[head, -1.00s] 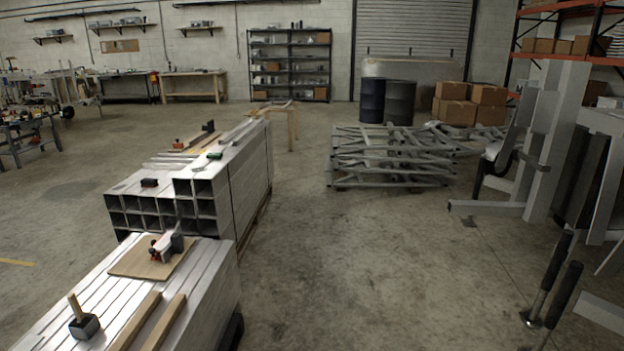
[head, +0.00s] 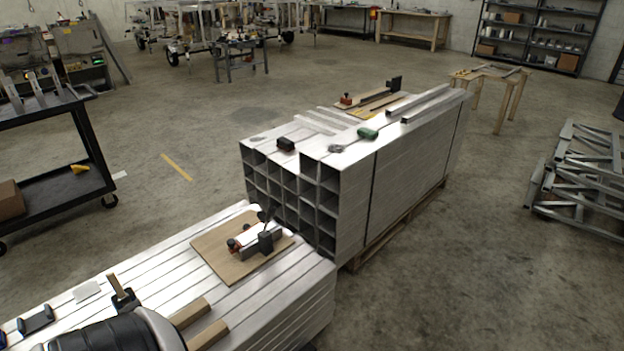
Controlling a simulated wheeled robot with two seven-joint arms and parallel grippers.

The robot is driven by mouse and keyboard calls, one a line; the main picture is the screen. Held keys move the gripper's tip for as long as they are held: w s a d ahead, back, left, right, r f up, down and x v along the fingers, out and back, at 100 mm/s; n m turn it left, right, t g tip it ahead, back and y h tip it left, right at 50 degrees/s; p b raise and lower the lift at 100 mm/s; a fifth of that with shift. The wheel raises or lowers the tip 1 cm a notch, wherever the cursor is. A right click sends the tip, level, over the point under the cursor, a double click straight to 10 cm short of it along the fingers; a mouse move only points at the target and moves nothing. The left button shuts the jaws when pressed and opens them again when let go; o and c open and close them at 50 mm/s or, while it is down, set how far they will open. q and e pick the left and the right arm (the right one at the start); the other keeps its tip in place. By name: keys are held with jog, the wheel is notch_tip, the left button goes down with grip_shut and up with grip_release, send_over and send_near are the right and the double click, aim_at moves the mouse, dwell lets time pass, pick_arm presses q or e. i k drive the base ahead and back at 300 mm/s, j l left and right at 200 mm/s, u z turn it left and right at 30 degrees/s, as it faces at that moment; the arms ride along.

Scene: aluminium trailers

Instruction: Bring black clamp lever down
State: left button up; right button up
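A clamp (head: 262,240) with a black and grey body and orange-red parts sits on a wooden board (head: 218,250). The board lies on the near stack of aluminium tubes (head: 160,272). The thin black lever (head: 266,213) stands up from the clamp and leans slightly. The clamp is small here, so its exact joint is hard to make out. Neither of my grippers is in view. A black and white part of my arm shows at the bottom left, in front of the near stack.
Two wooden blocks (head: 207,333) and a mallet (head: 123,294) lie on the near stack. A second stack of square tubes (head: 400,165) stands behind. A black cart (head: 50,200) stands at left.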

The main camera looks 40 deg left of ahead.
aim_at(264, 217)
jog(key=i+u, duration=0.25)
jog(key=i, duration=0.4)
jog(key=i+l+u, duration=0.25)
jog(key=i, duration=0.35)
